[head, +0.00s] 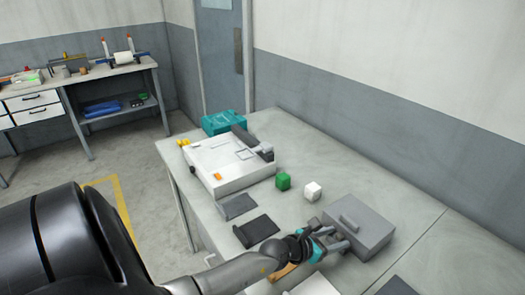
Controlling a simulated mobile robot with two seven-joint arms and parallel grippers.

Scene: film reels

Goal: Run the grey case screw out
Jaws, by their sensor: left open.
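The grey case (372,228) lies on the table right of centre, with a raised grey bar (350,217) on its top. My left gripper (342,239) is open at the case's near left side, its fingers close to the case wall. I cannot tell whether they touch it. No screw can be made out on the case; it is too small to see or hidden behind the gripper. My right gripper is not in view.
A white machine (228,165) and a teal box (223,122) stand at the table's back left. The back right tabletop is clear.

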